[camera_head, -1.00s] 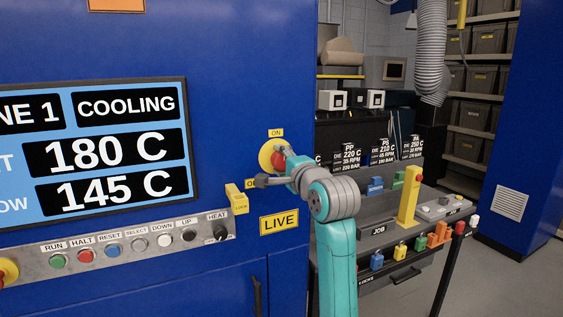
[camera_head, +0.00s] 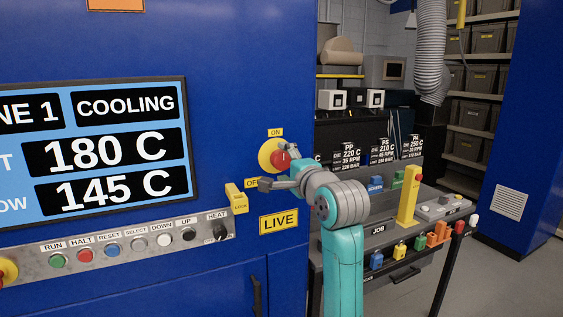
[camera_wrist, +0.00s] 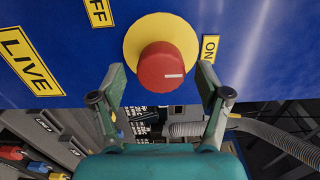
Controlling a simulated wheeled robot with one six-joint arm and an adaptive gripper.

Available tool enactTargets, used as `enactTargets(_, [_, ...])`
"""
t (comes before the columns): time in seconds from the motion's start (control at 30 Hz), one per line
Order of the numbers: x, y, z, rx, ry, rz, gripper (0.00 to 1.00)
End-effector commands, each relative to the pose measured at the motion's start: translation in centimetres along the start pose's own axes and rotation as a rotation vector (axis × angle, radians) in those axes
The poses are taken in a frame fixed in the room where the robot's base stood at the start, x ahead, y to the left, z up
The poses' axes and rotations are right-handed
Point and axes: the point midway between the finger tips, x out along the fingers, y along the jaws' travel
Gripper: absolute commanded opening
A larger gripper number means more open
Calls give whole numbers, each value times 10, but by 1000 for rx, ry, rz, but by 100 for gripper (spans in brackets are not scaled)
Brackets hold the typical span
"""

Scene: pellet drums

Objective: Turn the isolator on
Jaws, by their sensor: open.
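The isolator is a red round knob (camera_head: 282,160) on a yellow disc (camera_head: 266,154) on the blue cabinet front. Its ON label (camera_head: 275,132) is above it and its OFF label (camera_head: 251,183) is below left. In the wrist view the knob (camera_wrist: 161,67) carries a white mark on its right side, pointing roughly toward the ON label (camera_wrist: 209,47). My gripper (camera_head: 279,184) is open just below the knob in the head view. In the wrist view its two fingers stand apart on either side of the knob's lower part, with visible gaps and nothing held.
A yellow LOCK piece (camera_head: 237,199) and a yellow LIVE label (camera_head: 279,222) are below the isolator. A button panel (camera_head: 130,245) and a screen (camera_head: 100,150) showing COOLING are at left. A bench with coloured pieces (camera_head: 410,195) stands at right.

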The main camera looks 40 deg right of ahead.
Motion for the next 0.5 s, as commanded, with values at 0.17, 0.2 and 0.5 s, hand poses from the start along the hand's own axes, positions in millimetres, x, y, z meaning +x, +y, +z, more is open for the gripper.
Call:
enactTargets(0.17, [-37, 0, 0, 0, 1, -2, 76])
enactTargets(0.2, [-45, 0, 0, -1, 1, -3, 76])
enactTargets(0.5, [-88, 0, 0, 0, 0, -1, 76])
